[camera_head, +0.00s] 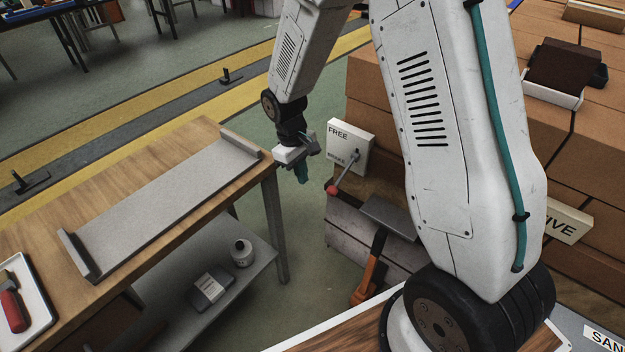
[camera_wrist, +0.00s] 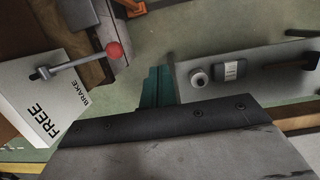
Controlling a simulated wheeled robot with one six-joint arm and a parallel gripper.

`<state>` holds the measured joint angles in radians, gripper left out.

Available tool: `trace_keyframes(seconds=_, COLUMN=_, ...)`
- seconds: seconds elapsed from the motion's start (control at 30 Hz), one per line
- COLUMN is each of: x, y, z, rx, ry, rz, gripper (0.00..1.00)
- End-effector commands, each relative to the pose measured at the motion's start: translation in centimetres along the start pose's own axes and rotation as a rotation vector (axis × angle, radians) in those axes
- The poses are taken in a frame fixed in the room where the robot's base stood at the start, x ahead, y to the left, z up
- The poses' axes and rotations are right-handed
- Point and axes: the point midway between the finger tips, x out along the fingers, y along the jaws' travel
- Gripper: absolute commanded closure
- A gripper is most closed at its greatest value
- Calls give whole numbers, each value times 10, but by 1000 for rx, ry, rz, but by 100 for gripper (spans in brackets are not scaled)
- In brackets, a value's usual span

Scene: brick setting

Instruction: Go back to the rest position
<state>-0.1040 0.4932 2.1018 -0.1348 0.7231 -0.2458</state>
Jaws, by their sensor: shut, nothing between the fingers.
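My gripper (camera_head: 303,172) hangs at the end of my white arm, in the gap between the wooden table and the brake box. Its teal fingers are together and hold nothing; they show in the wrist view (camera_wrist: 158,87) too. The white brake box (camera_head: 350,147), lettered FREE and BRAKE, stands just right of the gripper. Its lever with a red knob (camera_head: 332,190) points down and left in the head view. In the wrist view the red knob (camera_wrist: 114,50) is apart from the fingers.
The wooden table (camera_head: 190,150) bears a grey tray (camera_head: 160,205) at left. Its lower shelf (camera_head: 215,262) holds a white round container (camera_head: 242,253) and a grey box (camera_head: 210,289). An orange-handled tool (camera_head: 370,275) is below the brake box. Brown blocks (camera_head: 580,110) stand at right. Green floor shows between.

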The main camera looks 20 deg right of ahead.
Motion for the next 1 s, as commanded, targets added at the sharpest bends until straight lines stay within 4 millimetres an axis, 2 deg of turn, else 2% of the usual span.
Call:
trace_keyframes(seconds=0.2, x=-15, y=-10, z=-1, rx=-1, ry=0, rz=0, gripper=100)
trace_keyframes(seconds=0.77, x=-16, y=-12, z=1, rx=11, ry=-10, rz=-2, gripper=100)
trace_keyframes(seconds=0.87, x=-11, y=-18, z=17, rx=43, ry=-68, rz=-22, gripper=100)
trace_keyframes(seconds=0.9, x=-12, y=-22, z=29, rx=61, ry=-96, rz=-32, gripper=100)
trace_keyframes(seconds=1.0, x=-34, y=-29, z=56, rx=109, ry=-122, rz=-44, gripper=100)
